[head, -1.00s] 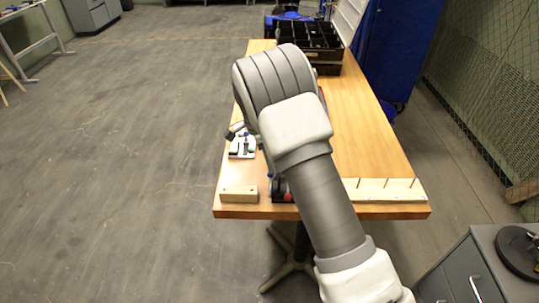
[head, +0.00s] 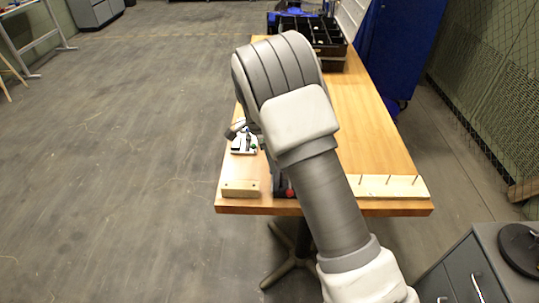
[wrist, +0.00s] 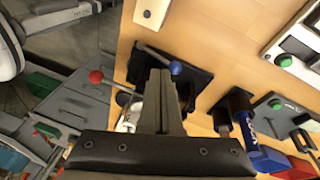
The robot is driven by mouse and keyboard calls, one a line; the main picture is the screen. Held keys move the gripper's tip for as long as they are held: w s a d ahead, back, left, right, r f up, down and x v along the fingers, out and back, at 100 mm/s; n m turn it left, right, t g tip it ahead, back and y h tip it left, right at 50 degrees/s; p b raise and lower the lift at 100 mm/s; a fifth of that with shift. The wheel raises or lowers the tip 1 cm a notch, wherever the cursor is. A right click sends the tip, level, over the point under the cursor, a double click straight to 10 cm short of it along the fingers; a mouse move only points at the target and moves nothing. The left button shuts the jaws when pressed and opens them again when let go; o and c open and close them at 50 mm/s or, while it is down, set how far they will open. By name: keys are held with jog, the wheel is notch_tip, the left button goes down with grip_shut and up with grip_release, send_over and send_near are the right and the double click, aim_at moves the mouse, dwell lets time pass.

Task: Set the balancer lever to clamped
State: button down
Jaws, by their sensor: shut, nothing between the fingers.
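In the wrist view two ball-ended levers stand near a dark base plate (wrist: 195,85) on the wooden table. One has a blue knob (wrist: 176,68); the other has a red knob (wrist: 96,76) and points toward the table's front edge. No label shows which is the balancer lever. My gripper (wrist: 157,76) is shut and empty, its fingers between the two knobs in the picture, the blue knob just right of the tips. Contact cannot be told. The fingers hide part of the mechanism. In the head view the red knob (head: 290,193) shows beside my arm, which hides most of the mechanism.
A wooden block (head: 240,189) lies at the table's front left corner, a pegged board (head: 385,186) at the front right. A white panel (head: 244,143) with a green button is farther back. A black tray (head: 315,32) stands at the far end.

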jog(key=p+v, duration=0.2)
jog(key=v, duration=1.5)
jog(key=shift+p, duration=0.35)
jog(key=shift+r, duration=0.15)
